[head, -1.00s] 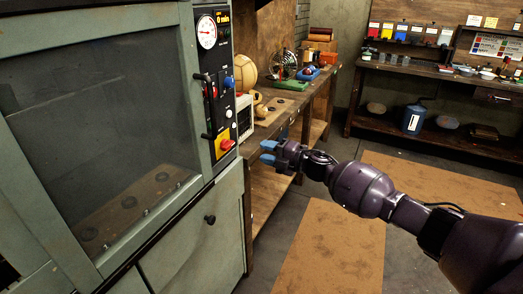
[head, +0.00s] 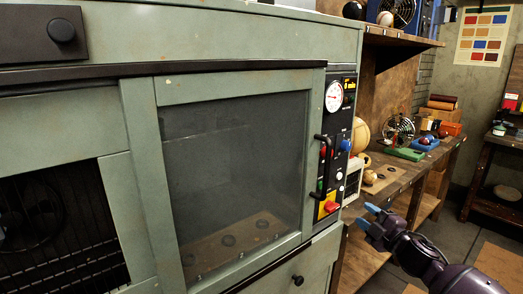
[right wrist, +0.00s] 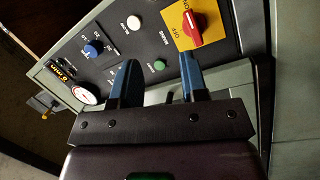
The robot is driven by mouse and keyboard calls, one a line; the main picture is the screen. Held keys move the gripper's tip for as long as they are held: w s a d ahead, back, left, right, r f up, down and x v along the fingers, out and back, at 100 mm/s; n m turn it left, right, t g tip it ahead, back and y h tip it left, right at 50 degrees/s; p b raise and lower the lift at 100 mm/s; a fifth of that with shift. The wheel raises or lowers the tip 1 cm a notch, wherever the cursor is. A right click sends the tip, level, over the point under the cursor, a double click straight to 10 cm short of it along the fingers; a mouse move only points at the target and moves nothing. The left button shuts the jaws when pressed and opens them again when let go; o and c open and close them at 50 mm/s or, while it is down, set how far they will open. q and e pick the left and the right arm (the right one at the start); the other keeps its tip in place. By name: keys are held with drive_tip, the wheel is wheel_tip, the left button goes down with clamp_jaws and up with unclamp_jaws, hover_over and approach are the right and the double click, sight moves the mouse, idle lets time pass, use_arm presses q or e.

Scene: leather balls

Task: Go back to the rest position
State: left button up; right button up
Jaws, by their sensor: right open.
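My right gripper (head: 372,217) is in the lower right of the head view, in front of the workbench and just right of the green cabinet's control panel (head: 334,150). Its blue fingers are apart with nothing between them. In the right wrist view the open fingers (right wrist: 157,82) point toward the panel, which shows a red knob on a yellow plate (right wrist: 190,25), a blue knob (right wrist: 93,48), and white and green buttons. I cannot tell how far the fingers are from the panel. My left gripper is not in view.
The green cabinet (head: 140,180) has a shut glass door (head: 235,160) with a black handle (head: 320,165). A wooden workbench (head: 400,180) at right holds a tan ball (head: 360,134), a small fan (head: 398,130) and a green tool (head: 405,154). Some floor shows at lower right.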

drive_tip(key=s+f+m+g+h, duration=0.2)
drive_tip(key=s+f+m, duration=0.4)
drive_tip(key=s+f, duration=0.3)
drive_tip(key=s+a+f+m+g+h, duration=0.1)
drive_tip(key=s+f+m, duration=0.5)
drive_tip(key=s, duration=1.2)
drive_tip(key=s+a+f+m+g+h, duration=0.1)
drive_tip(key=s+f+m+g+h, duration=0.2)
drive_tip(key=s+f, duration=0.8)
drive_tip(key=s+m+h, duration=0.2)
drive_tip(key=s, duration=0.1)
drive_tip(key=shift+s+f+m, duration=0.25)
drive_tip(key=shift+f+m, duration=0.15)
